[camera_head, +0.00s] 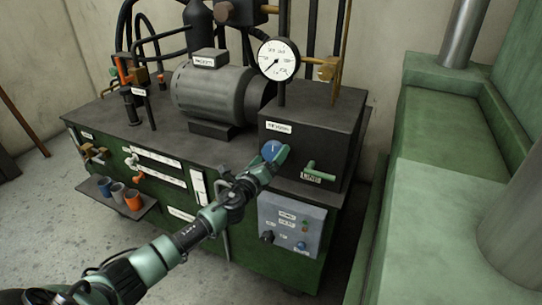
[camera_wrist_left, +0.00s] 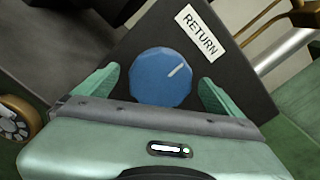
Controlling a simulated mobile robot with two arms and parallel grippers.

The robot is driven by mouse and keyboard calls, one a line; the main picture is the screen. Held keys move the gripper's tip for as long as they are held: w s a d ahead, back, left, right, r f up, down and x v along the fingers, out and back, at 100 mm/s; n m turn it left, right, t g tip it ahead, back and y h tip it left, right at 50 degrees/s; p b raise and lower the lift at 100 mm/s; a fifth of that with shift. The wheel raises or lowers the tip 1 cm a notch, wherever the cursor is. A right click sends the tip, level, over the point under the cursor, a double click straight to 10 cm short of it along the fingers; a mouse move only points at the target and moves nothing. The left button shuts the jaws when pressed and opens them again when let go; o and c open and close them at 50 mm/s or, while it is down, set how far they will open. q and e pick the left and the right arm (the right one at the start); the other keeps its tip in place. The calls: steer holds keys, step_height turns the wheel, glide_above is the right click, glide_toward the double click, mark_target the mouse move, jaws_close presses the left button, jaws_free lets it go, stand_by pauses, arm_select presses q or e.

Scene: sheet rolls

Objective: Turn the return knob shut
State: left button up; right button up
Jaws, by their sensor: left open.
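The return knob (camera_wrist_left: 160,78) is a blue, many-sided knob with a white pointer line, on the dark face of a block. Its RETURN label (camera_wrist_left: 201,32) sits beside it. In the left wrist view the pointer slants toward the upper right. In the head view the knob (camera_head: 271,149) shows at the front of the dark block. My left gripper (camera_wrist_left: 158,88) is open, with one green finger on each side of the knob and a visible gap at the right finger. Contact at the left finger is hard to judge. In the head view the gripper (camera_head: 277,158) partly covers the knob. My right gripper is not in view.
A green lever (camera_head: 319,172) sticks out right of the knob. A pressure gauge (camera_head: 278,59) stands above the block. A grey control panel (camera_head: 291,228) is below. A motor (camera_head: 212,92) stands at left, and a green machine (camera_head: 440,200) at right.

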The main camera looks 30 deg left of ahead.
arm_select(q)
steer(key=s, duration=0.6)
steer(key=shift+s+d, duration=0.2)
steer(key=shift+s, duration=0.15)
steer(key=s+f+n+g, duration=0.35)
steer(key=s+f, duration=0.25)
steer(key=f, duration=0.6)
steer(key=s+a+f+n+g+y, duration=0.15)
steer(key=s+f+n, duration=0.4)
steer(key=f, duration=0.65)
steer(key=s+f+n+g, duration=0.4)
steer(key=s+f, duration=0.2)
steer(key=f, duration=0.7)
steer(key=s+d+f+n+g, duration=0.2)
steer(key=s+d+f+n, duration=0.2)
steer(key=s, duration=0.9)
steer(key=s+d+f+n+g+h+p, duration=0.1)
steer(key=s+d+f+n+g, duration=0.2)
steer(key=s+f, duration=0.5)
steer(key=s+d+f+n+g+h, duration=0.1)
steer(key=s+d+f+n+g, duration=0.2)
steer(key=s, duration=1.5)
steer(key=d+f+n, duration=0.2)
steer(key=d+f, duration=0.1)
steer(key=shift+d+f+n, duration=0.25)
steer(key=shift+f+n, duration=0.05)
steer(key=shift+f, duration=0.05)
steer(key=shift+h, duration=0.25)
